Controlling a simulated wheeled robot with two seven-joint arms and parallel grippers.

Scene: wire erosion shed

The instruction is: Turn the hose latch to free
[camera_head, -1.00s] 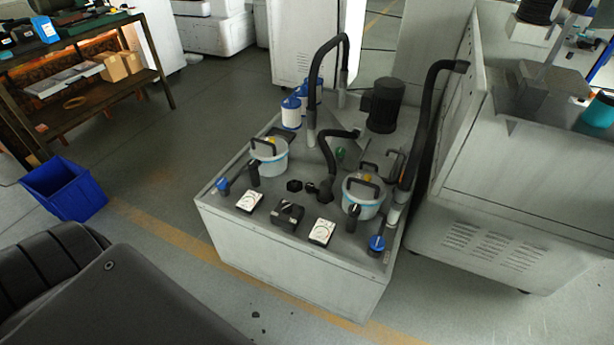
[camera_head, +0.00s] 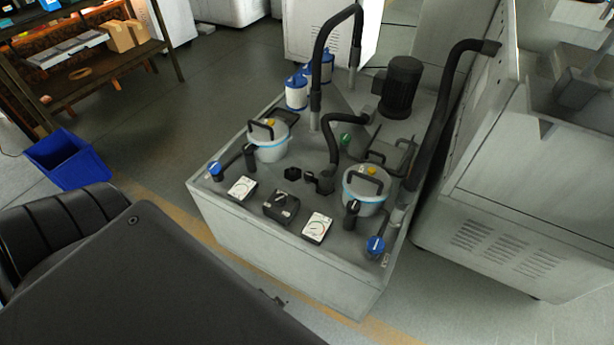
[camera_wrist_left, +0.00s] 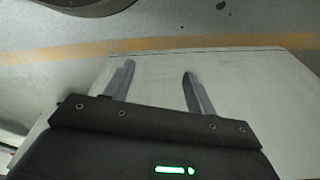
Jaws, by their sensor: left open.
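A short black hose (camera_head: 337,150) curves down to a dark coupling (camera_head: 325,183) on top of the grey tank unit (camera_head: 240,210). Which small part there is the hose latch, I cannot tell for sure. A black knob (camera_head: 293,174) is just left of the coupling. My left gripper (camera_wrist_left: 157,82) shows in the left wrist view, its two fingers apart and nothing between them. A pale panel and an orange floor line lie beyond the fingers. The left gripper does not show in the head view. My right gripper is in neither view.
Two lidded canisters (camera_head: 267,142) (camera_head: 366,190), blue-handled valves (camera_head: 375,246), gauges (camera_head: 317,227) and a black switch box (camera_head: 281,206) crowd the tank top. Taller hoses (camera_head: 438,110) rise at the back and right. A grey machine (camera_head: 540,190) stands close on the right.

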